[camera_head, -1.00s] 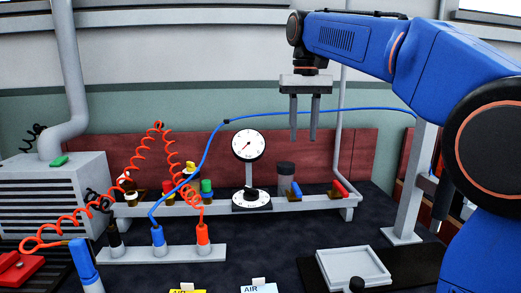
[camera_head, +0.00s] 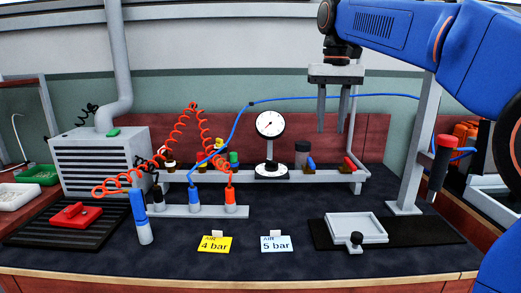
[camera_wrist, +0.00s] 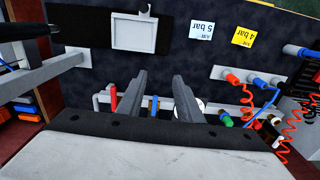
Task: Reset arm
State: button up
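My gripper (camera_head: 335,108) hangs pointing down above the back right of the dark workbench, in front of the red backboard. Its two grey fingers are apart with nothing between them. In the wrist view the fingers (camera_wrist: 163,95) are also apart and empty. My blue arm comes in from the upper right. Below and behind the gripper is the grey rail (camera_head: 330,178) with a dial gauge (camera_head: 270,125) and small coloured fittings. No object touches the fingers.
A white tray (camera_head: 330,228) with a black knob lies on a black mat at right. Yellow "4 bar" (camera_head: 215,243) and blue "5 bar" (camera_head: 275,243) cards stand at the front. Orange and blue hoses rise from a fitting strip (camera_head: 175,211). A grey post (camera_head: 412,165) stands right.

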jog(key=s+d+f+t, duration=0.1)
jog(key=s+d+f, duration=0.2)
jog(key=s+f, duration=0.6)
jog(key=s+d+f+t, duration=0.2)
jog(key=s+d+f, duration=0.2)
jog(key=s+f, duration=0.6)
jog(key=s+d+f+t, duration=0.1)
jog(key=s+d+f, duration=0.2)
jog(key=s+f, duration=0.7)
notch_tip(320, 180, down, 2)
jog(key=shift+d+f+t, duration=0.1)
jog(key=shift+d+t, duration=0.15)
jog(key=shift+t, duration=0.05)
dwell(0.4)
